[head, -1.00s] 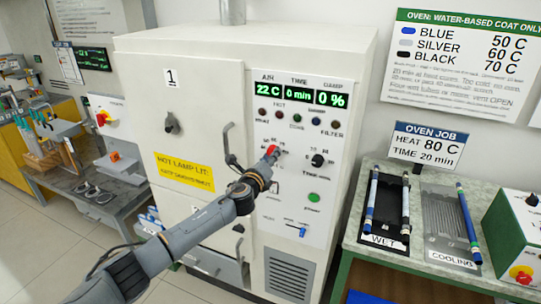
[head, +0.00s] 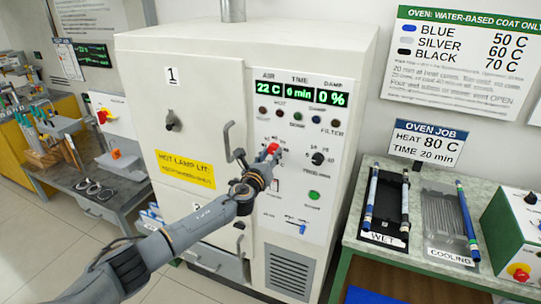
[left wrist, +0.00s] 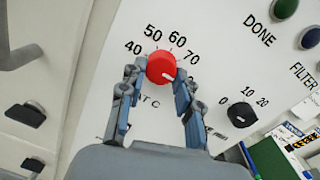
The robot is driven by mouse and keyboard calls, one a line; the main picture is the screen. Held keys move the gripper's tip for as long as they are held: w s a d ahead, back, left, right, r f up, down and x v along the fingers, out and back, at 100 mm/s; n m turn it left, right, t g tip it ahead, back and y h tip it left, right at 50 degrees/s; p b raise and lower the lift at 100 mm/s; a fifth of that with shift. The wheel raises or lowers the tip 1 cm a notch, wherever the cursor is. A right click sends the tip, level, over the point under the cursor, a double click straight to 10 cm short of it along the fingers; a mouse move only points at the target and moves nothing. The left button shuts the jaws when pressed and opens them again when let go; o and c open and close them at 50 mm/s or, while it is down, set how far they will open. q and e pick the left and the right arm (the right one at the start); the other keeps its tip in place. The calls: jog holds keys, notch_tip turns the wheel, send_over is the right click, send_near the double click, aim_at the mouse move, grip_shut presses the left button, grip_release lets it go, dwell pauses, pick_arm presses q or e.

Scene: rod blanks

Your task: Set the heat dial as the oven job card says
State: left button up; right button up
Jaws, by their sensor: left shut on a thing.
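The oven job card (head: 428,143) reads HEAT 80 C, TIME 20 min. The red heat dial (left wrist: 161,67) is on the oven's front panel, with 40, 50, 60 and 70 visible around it. Its white mark points to the lower right, clockwise past the 70, toward the right finger; any number there is hidden. My left gripper (left wrist: 160,78) is shut on the dial, one finger on each side. In the head view, the gripper (head: 267,160) covers much of the dial's surroundings. My right gripper is not in view.
The black time dial (head: 318,158) is close to the right of the heat dial. The oven door handle (head: 231,143) stands out to the left. A bench with a WET tray (head: 383,239) and a COOLING rack (head: 451,255) is at the right. The oven display reads 22 C, 0 min, 0 %.

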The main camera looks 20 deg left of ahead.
pick_arm(q)
jog(key=shift+f, duration=0.1)
jog(key=o, duration=1.1)
jog(key=shift+o, duration=0.2)
jog(key=shift+s, duration=0.15)
jog(key=s, duration=1.1)
jog(key=shift+s+d, duration=0.2)
jog(key=shift+s, duration=0.2)
